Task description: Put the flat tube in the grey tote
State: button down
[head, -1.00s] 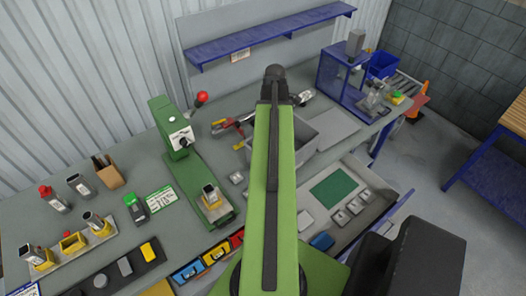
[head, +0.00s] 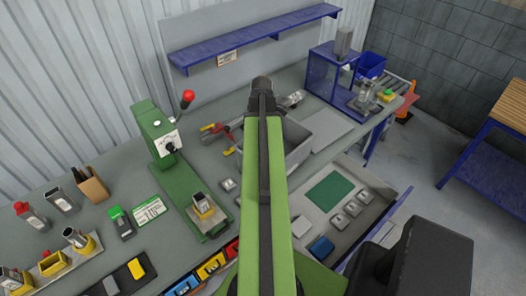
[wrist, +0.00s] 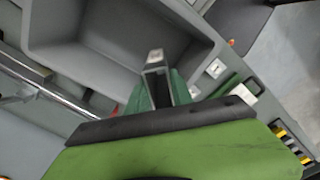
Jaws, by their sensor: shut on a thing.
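The grey tote (head: 303,152) is an open box on the bench, partly hidden behind my green arm in the head view. In the wrist view its inside and rim (wrist: 75,62) fill the upper left. My gripper (wrist: 158,97) is shut on the flat tube (wrist: 155,58), a grey rectangular hollow piece whose end points up in the picture. The tube's end overlaps the tote's near wall in that view; its height above the tote is hard to judge. My arm hides the gripper and tube in the head view.
A green press (head: 165,140) with a red-knobbed lever stands left of my arm. An open drawer (head: 375,218) is at the right. A blue shelf (head: 250,38) runs along the wall, and a blue-framed machine (head: 330,75) stands at the back right.

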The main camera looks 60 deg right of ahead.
jog(key=shift+f+b, duration=2.4)
jog(key=shift+b, duration=0.05)
jog(key=c, duration=1.1)
grip_release()
jog(key=shift+r, duration=0.1)
notch_tip(320, 180, up, 13)
jog(key=p, duration=1.3)
jog(key=shift+r, duration=0.1)
